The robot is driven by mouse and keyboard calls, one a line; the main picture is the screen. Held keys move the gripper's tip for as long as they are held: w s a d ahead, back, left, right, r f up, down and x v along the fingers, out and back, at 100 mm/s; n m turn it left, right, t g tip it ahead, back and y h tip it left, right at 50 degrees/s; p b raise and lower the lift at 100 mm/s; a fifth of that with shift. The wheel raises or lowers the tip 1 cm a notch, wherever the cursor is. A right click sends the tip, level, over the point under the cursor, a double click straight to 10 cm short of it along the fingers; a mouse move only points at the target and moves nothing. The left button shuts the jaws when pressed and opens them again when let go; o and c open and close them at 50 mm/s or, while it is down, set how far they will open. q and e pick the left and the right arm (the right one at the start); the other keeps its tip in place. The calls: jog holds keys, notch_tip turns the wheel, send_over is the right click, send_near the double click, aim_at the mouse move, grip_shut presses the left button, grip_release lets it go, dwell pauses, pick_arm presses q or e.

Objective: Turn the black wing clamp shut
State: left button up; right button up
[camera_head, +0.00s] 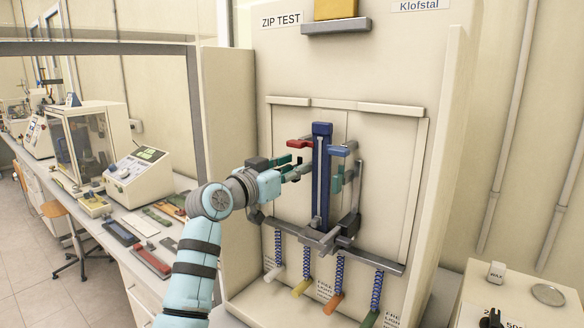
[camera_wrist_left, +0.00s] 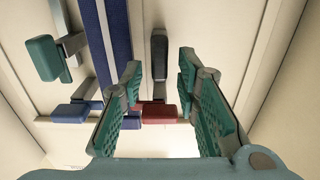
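The black wing clamp (camera_wrist_left: 159,55) shows in the left wrist view as a dark upright bar beside the blue column, on a grey stem. It is ahead of the gap between my left fingers, apart from both pads as far as I can see. In the head view I cannot pick it out clearly; my left gripper covers that spot. My left gripper (camera_head: 294,167) is open, with its teal pads spread, just left of the blue column (camera_head: 321,175). It also shows in the left wrist view (camera_wrist_left: 160,78).
A red clamp (camera_head: 300,144) sits just above my left gripper. A blue clamp (camera_head: 339,150) and a teal clamp (camera_head: 338,183) are right of the column. A grey bar (camera_head: 375,259) with several springs runs below. Benches with instruments stand at left.

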pick_arm(q)
grip_shut()
jog(key=shift+f, duration=0.1)
jog(key=m+b, duration=0.3)
jog(key=m, duration=0.3)
jog(key=d+f+m+b, duration=0.1)
jog(key=m+b, duration=0.1)
jog(key=m, duration=0.4)
jog(key=s+f+m+b, duration=0.1)
jog(key=m+b, duration=0.2)
jog(key=m, duration=0.2)
jog(key=shift+d+m+b, duration=0.25)
jog(key=shift+m+b, duration=0.05)
jog(key=shift+m, duration=0.1)
dwell(0.5)
jog(key=shift+o, duration=0.3)
grip_release()
jog(key=shift+o, duration=0.9)
jog(key=shift+s+r, duration=0.1)
